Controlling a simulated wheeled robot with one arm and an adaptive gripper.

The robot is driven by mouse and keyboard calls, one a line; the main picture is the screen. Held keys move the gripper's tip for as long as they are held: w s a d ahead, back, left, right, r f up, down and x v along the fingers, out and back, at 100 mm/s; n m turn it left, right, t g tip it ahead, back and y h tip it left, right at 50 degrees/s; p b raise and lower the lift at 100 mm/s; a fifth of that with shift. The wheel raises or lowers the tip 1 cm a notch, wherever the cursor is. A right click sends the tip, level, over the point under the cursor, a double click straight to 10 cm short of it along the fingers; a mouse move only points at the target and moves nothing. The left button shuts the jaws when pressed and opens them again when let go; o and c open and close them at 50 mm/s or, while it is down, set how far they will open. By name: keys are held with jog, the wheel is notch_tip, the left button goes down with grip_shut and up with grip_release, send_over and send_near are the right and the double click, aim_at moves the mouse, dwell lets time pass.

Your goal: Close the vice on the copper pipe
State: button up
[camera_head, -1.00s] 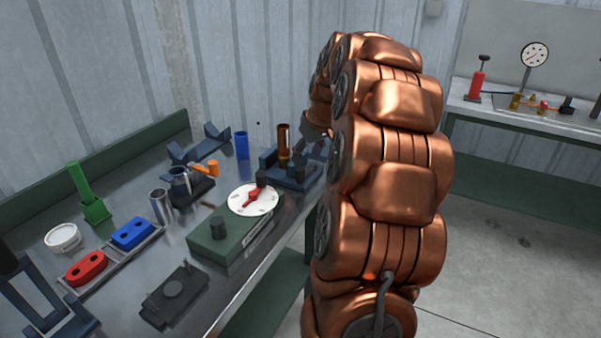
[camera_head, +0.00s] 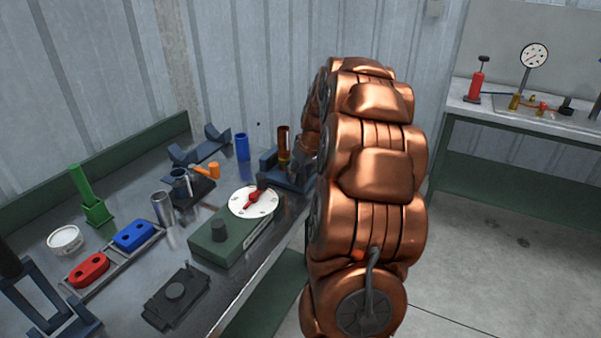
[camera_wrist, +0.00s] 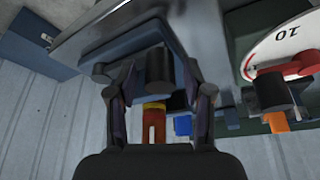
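The copper pipe (camera_head: 283,140) stands upright in the blue-grey vice (camera_head: 269,161) at the far right end of the bench. A yellow band shows near its foot. In the wrist view, the pipe (camera_wrist: 154,125) shows low between my fingers, beyond a dark round knob (camera_wrist: 159,66) on the vice. My gripper (camera_wrist: 158,80) is open, with one finger on each side of this knob; I cannot tell whether they touch it. In the head view, my gripper (camera_head: 304,152) is beside the vice on its right, and my arm hides part of both.
A green box with a white dial (camera_head: 254,201) and red pointer stands just left of the vice. Several other fixtures fill the bench's left side. Open floor lies right of my arm.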

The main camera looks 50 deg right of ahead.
grip_shut()
jog(key=shift+f, duration=0.1)
dwell(0.5)
